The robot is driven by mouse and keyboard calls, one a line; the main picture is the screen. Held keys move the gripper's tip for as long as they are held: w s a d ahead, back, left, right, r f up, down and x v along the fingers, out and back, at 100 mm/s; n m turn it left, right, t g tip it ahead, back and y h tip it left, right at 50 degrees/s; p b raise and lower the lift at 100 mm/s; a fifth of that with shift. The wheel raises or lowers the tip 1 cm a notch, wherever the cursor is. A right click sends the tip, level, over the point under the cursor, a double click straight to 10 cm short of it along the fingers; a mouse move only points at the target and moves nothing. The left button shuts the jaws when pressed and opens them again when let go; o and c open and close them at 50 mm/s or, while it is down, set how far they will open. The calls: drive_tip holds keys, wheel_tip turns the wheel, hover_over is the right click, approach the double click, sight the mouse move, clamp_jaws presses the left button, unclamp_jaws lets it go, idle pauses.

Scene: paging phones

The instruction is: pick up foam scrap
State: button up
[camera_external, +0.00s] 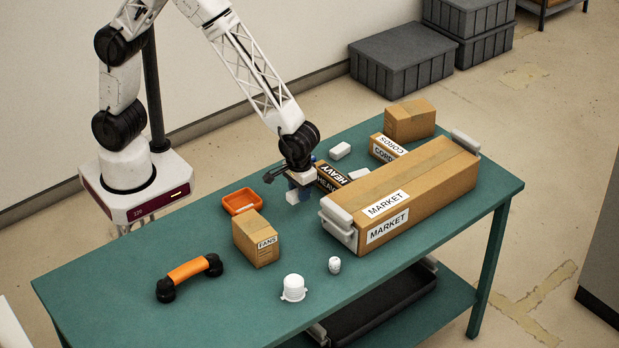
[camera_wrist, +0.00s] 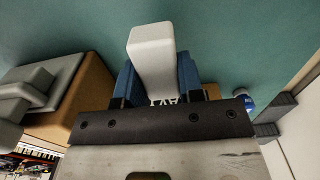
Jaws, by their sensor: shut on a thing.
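The foam scrap (camera_wrist: 152,55), a pale grey-white block, sits between the two blue fingers of my gripper (camera_wrist: 158,82) in the wrist view. My gripper is shut on it. In the external view my gripper (camera_external: 298,190) points down over the table's middle, beside the HEAVY box (camera_external: 330,178). The held block is small and mostly hidden there, so its height above the table cannot be told.
On the green table (camera_external: 130,255) are the MARKET box (camera_external: 425,180) with grey handset-like ends, CORDS box (camera_external: 387,148), plain box (camera_external: 410,120), white block (camera_external: 340,150), orange tray (camera_external: 241,201), FANS box (camera_external: 256,238), orange-black handset (camera_external: 188,272) and white jar (camera_external: 293,288).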

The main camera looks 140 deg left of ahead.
drive_tip(key=shift+r, duration=2.4)
drive_tip(key=shift+a, duration=0.15)
drive_tip(key=s+a+r, duration=0.2)
drive_tip(key=s+a, duration=0.3)
drive_tip(key=a, duration=0.8)
drive_tip(key=s+a+r, duration=0.2)
drive_tip(key=s+a, duration=0.4)
drive_tip(key=a, duration=0.8)
drive_tip(key=s+a+r, duration=0.2)
drive_tip(key=s+a, duration=0.4)
drive_tip(key=a, duration=0.7)
drive_tip(key=shift+a+r, duration=0.15)
drive_tip(key=shift+a, duration=0.15)
hover_over(408, 111)
drive_tip(key=shift+s+f, duration=0.1)
drive_tip(key=shift+f, duration=0.65)
